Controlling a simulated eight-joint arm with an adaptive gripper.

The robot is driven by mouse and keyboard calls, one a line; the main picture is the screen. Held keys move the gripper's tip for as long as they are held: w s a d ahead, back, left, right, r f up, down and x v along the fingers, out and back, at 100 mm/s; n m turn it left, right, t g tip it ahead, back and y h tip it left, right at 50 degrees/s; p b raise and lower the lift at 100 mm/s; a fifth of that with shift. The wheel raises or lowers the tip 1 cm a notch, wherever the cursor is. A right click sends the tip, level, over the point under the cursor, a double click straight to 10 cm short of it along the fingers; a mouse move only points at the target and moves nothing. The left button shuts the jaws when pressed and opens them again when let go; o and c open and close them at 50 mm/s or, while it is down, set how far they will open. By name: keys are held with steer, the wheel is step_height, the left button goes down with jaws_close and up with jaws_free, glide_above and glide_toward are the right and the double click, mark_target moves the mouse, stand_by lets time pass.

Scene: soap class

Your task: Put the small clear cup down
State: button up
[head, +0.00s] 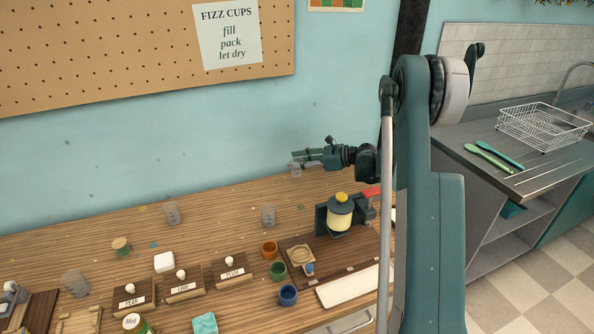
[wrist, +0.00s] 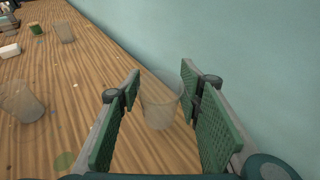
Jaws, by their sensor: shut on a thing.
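A small clear cup (wrist: 160,106) is between the two green pads of my gripper (wrist: 162,112) in the wrist view. My gripper is shut on it. In the head view my gripper (head: 297,160) is by the blue wall, over the back of the wooden table (head: 215,198), with the cup (head: 296,172) faintly visible below its fingertips. The cup looks roughly upright. The gap between its base and the table is hard to tell.
Other clear cups stand on the table, one at the back left (head: 172,213) and one nearer the middle (head: 268,214). Labelled wooden blocks (head: 232,271) are in front. Bare table lies between the back cups.

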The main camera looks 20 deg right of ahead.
steer(key=shift+f+b, duration=0.45)
steer(key=shift+f, duration=1.4)
steer(key=shift+f, duration=0.15)
steer(key=o, duration=0.7)
steer(key=shift+s+d+r, duration=0.1)
steer(key=shift+d+r, duration=0.1)
steer(key=shift+r, duration=0.05)
steer(key=p+v, duration=0.2)
steer(key=v, duration=0.9)
steer(key=shift+s+d+r, duration=0.1)
steer(key=shift+s+d, duration=0.05)
steer(key=shift+d, duration=0.05)
